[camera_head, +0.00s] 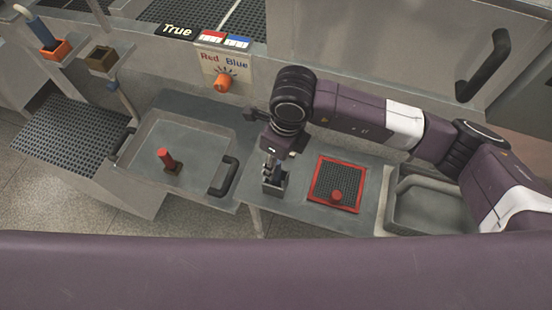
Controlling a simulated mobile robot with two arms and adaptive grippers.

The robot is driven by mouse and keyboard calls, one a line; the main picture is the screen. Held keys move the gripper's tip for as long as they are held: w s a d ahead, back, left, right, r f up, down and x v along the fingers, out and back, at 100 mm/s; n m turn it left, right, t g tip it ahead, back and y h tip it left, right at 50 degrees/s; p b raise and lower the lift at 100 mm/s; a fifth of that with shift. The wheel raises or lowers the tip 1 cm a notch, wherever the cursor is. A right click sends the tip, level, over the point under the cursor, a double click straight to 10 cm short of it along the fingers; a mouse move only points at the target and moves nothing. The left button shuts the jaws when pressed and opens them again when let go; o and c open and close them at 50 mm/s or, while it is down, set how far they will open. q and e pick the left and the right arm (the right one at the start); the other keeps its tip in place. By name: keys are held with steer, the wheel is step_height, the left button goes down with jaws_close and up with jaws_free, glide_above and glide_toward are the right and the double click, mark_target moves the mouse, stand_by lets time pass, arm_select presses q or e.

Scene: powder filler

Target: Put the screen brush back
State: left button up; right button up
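My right gripper (272,162) points down at the middle of the counter, its arm coming in from the right. Its fingers are at a small dark grey block-like object (273,188) with a bit of blue beside it; I cannot tell whether they grip it. A brush-like object with a red handle (166,157) and a dark base stands upright in the shallow grey tray at the left. A blue-handled object (40,27) stands in an orange holder (57,49) at the upper left. My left gripper is not in view.
A red-framed dark mesh screen (350,170) with a round red knob lies right of my gripper. The grey tray (205,135) has black handles. A sink-like basin (425,212) is at the right. An orange dial (223,84) sits on the back panel.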

steer(key=shift+r, duration=0.15)
step_height(320, 180, up, 12)
steer(key=d+b, duration=0.1)
steer(key=b, duration=0.2)
steer(key=shift+s+d+b, duration=0.15)
steer(key=shift+s+b, duration=0.2)
steer(key=shift+b, duration=0.05)
